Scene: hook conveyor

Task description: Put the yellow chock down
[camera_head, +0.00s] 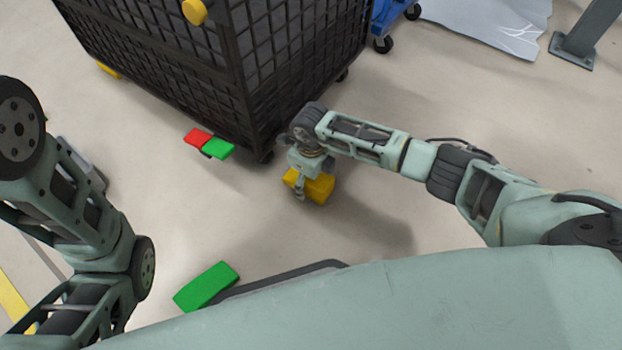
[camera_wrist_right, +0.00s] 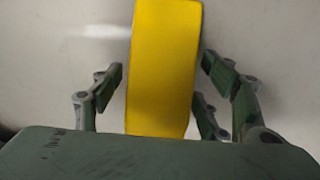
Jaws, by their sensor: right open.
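The yellow chock (camera_head: 319,188) is at my right gripper (camera_head: 300,186), low over or on the floor in front of the black cage cart's near corner. I cannot tell if it touches the floor. In the right wrist view the yellow chock (camera_wrist_right: 163,70) lies between the fingers of my right gripper (camera_wrist_right: 160,95), with a gap on both sides. The right gripper is open around it. My left arm comes in at the left, but its gripper is not in view.
The black cage cart (camera_head: 190,75) on wheels stands behind the chock. A red and green pedal (camera_head: 208,143) sits at its lower edge. A blue wheeled cart (camera_head: 390,16) and a grey post (camera_head: 585,35) are at the back right. The floor (camera_head: 440,110) right of the cage is clear.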

